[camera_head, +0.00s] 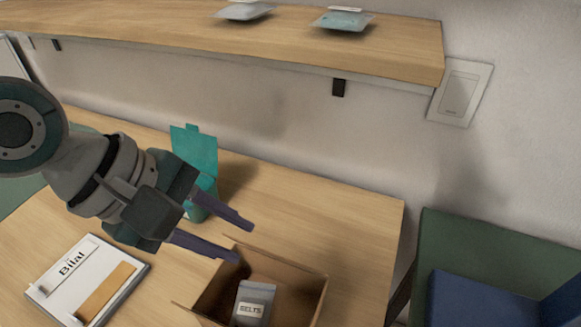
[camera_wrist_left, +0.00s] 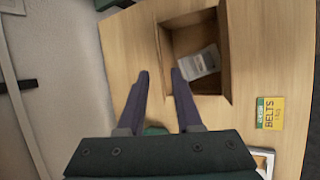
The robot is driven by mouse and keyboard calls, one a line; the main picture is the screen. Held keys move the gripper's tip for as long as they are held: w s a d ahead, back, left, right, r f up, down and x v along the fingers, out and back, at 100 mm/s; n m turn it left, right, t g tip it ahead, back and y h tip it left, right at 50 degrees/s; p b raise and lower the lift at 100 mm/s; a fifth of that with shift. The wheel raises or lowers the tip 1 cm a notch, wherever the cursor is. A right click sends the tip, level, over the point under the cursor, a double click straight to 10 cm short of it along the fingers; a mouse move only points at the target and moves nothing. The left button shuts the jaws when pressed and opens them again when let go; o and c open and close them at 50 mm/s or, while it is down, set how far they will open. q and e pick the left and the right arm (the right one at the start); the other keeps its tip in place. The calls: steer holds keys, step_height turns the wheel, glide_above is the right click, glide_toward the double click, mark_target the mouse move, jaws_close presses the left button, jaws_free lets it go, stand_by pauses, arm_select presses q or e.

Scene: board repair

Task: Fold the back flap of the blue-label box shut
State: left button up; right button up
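An open cardboard box (camera_head: 312,289) stands at the front of the table, cut off by the bottom edge of the head view. A grey packet (camera_head: 255,296) marked "BELTS" is inside. No blue label shows on the box. My left gripper (camera_head: 245,242) is open and empty, its two purple fingers apart at the box's back left corner. In the left wrist view, the fingertips (camera_wrist_left: 160,74) are beside the rim of the box (camera_wrist_left: 180,20), one near its inner wall. I cannot tell whether they touch the back flap. My right gripper is not in view.
A teal open container (camera_head: 196,150) stands behind my left gripper. A white tablet or sign (camera_head: 48,290) reading "Bilal" lies left. A yellow-green "BELTS" card (camera_wrist_left: 270,114) lies by the box. A shelf (camera_head: 330,40) with two packets overhangs the table. Table right of the container is clear.

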mark_target(269, 253)
arm_select(q)
steer(key=shift+n, duration=0.3)
steer(key=b+x, duration=0.3)
steer(key=x, duration=0.7)
steer(key=shift+w+b, duration=0.2)
steer(key=shift+b, duration=0.15)
steer(key=shift+a, duration=0.1)
jaws_close()
stand_by(0.5)
